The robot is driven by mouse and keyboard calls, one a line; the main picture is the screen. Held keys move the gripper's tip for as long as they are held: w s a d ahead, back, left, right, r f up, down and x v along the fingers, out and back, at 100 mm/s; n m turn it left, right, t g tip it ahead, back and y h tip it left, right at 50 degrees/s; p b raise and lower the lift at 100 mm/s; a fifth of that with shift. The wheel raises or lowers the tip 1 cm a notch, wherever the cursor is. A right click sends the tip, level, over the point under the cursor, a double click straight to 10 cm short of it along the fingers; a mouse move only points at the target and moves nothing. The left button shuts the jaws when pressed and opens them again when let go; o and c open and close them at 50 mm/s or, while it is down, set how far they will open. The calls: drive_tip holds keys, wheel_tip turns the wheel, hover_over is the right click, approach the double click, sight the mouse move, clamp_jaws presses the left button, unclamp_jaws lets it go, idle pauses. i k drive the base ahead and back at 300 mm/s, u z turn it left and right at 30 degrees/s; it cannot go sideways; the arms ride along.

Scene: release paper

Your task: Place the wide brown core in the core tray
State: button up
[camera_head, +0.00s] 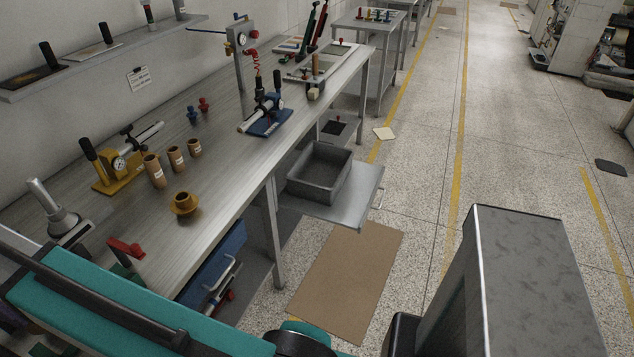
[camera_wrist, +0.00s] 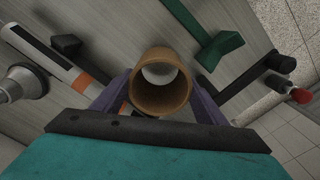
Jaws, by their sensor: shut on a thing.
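My gripper (camera_wrist: 160,92) is shut on a wide brown core (camera_wrist: 163,101), seen end-on between its two purple fingers in the wrist view. I look into its open ring, and a pale round patch shows inside. In the head view my teal arm link covers the near left, and the held core and fingers cannot be made out. The core tray appears to be the grey open bin (camera_head: 318,174) on a low side shelf right of the bench. It looks empty and stands well apart from my gripper.
Several brown cores with labels (camera_head: 153,171) stand on the steel bench (camera_head: 120,218), beside a yellow gauge fixture (camera_head: 118,178) and a flanged amber piece (camera_head: 184,204). A green-handled tool (camera_wrist: 218,47) lies near the held core. Brown floor mat (camera_head: 345,285) lies below the shelf.

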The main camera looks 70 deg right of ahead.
sight(321, 172)
drive_tip(key=k, duration=2.05)
drive_tip(key=z, duration=0.8)
drive_tip(key=i, duration=0.8)
drive_tip(key=u, duration=0.1)
